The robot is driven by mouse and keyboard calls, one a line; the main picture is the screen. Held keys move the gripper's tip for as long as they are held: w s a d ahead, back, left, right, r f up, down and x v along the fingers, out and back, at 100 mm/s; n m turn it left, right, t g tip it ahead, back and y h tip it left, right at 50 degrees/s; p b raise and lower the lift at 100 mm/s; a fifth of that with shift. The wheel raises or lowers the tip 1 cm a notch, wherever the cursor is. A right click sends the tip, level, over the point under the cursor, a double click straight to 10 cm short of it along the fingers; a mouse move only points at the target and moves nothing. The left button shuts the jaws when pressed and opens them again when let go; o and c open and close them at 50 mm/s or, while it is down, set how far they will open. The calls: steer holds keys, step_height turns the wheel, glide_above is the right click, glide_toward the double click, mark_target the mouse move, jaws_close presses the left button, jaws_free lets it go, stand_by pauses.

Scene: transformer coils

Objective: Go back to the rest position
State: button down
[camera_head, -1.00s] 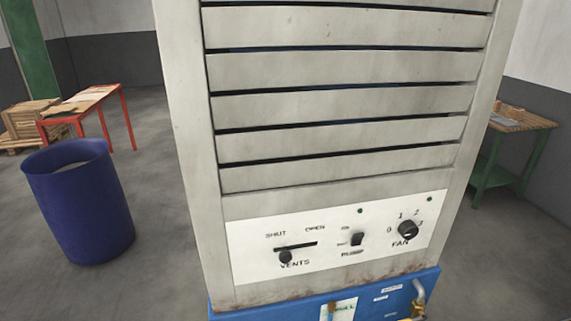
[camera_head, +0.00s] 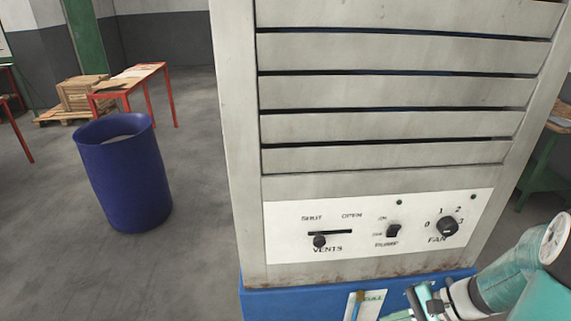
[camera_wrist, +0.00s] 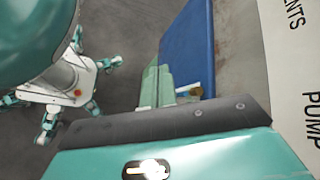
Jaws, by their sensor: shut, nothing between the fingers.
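My gripper (camera_head: 428,298) is at the lower right in the head view, in front of the blue base of the cabinet and below its control panel. Its fingers are shut and empty. In the wrist view the green fingers (camera_wrist: 157,84) lie together beside the blue base, with the edge of the white panel at the right. My teal arm comes in from the lower right in the head view. The grey louvred cabinet (camera_head: 400,185) carries a white panel (camera_head: 290,240) with a vents slider (camera_head: 320,241) at the SHUT end, a pump switch (camera_head: 393,230) and a fan knob (camera_head: 447,226).
A blue barrel (camera_head: 124,175) stands on the floor left of the cabinet. Behind it are a red-legged table (camera_head: 132,78) and wooden crates (camera_head: 82,93). A green-legged bench (camera_head: 545,165) is partly hidden at the right. Open floor lies left of the cabinet.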

steer(key=s+a+r+n+t+h, duration=0.1)
steer(key=s+a+r+n+h, duration=0.1)
steer(key=a+r+n+h, duration=0.3)
steer(key=s+a+r+n+t+h, duration=0.2)
steer(key=r+n, duration=0.5)
steer(key=r, duration=0.7)
steer(key=s+a+h, duration=0.1)
steer(key=a+h, duration=0.1)
steer(key=h, duration=0.1)
steer(key=shift+a, duration=0.35)
steer(key=shift+s, duration=0.1)
